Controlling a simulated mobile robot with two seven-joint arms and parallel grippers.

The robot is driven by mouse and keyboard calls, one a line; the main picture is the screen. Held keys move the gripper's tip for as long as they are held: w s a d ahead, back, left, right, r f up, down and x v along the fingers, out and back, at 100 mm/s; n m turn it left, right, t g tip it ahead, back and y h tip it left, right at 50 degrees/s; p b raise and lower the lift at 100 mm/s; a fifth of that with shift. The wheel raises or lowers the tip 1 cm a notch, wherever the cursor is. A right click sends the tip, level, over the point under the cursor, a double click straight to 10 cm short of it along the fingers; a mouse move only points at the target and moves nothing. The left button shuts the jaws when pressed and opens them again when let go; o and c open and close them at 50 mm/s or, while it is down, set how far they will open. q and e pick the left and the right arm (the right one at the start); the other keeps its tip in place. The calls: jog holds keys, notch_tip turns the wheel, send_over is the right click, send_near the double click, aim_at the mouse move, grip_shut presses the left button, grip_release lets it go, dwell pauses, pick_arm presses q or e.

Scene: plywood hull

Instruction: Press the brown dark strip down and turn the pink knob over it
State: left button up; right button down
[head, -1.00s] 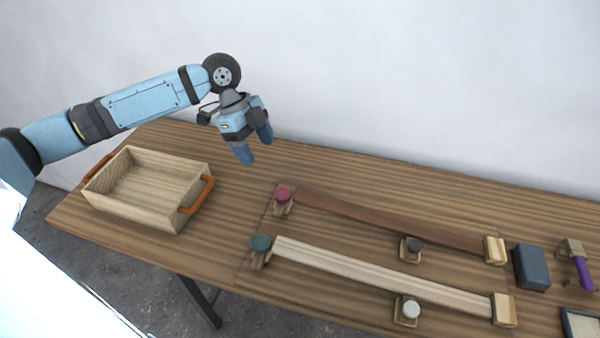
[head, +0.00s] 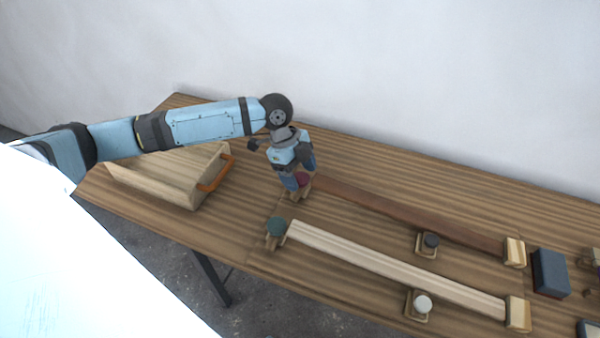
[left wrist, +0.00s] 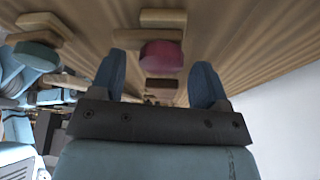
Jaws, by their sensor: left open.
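The brown dark strip (head: 400,214) lies along the far side of the bench, its right end at a pale wooden block (head: 514,252). The pink knob (head: 303,180) is at its left end, on a small wooden mount. My left gripper (head: 300,184) is over the pink knob with its jaws open. In the left wrist view the pink knob (left wrist: 161,56) shows between the two blue fingers, a little beyond their tips; I cannot tell whether they touch it. The strip's left end is partly hidden by the gripper. My right gripper is not in view.
A pale strip (head: 390,266) runs in front, with a green knob (head: 276,227) at its left end. A black knob (head: 430,241) and a white knob (head: 422,303) stand beside the strips. A wooden tray (head: 190,187) is left; a dark block (head: 550,272) is right.

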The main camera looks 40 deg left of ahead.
pick_arm(q)
jog(key=shift+d+f, duration=0.1)
jog(key=shift+f, duration=0.1)
jog(key=c, duration=0.9)
jog(key=n+p, duration=0.1)
jog(key=p, duration=0.1)
jog(key=n+p, duration=0.1)
jog(key=p, duration=0.1)
jog(key=shift+r+t, duration=0.3)
jog(key=shift+t, duration=0.1)
jog(key=shift+f+n+p, duration=0.2)
jog(key=shift+n+p, duration=0.1)
jog(key=shift+p, duration=0.2)
jog(key=o, duration=0.9)
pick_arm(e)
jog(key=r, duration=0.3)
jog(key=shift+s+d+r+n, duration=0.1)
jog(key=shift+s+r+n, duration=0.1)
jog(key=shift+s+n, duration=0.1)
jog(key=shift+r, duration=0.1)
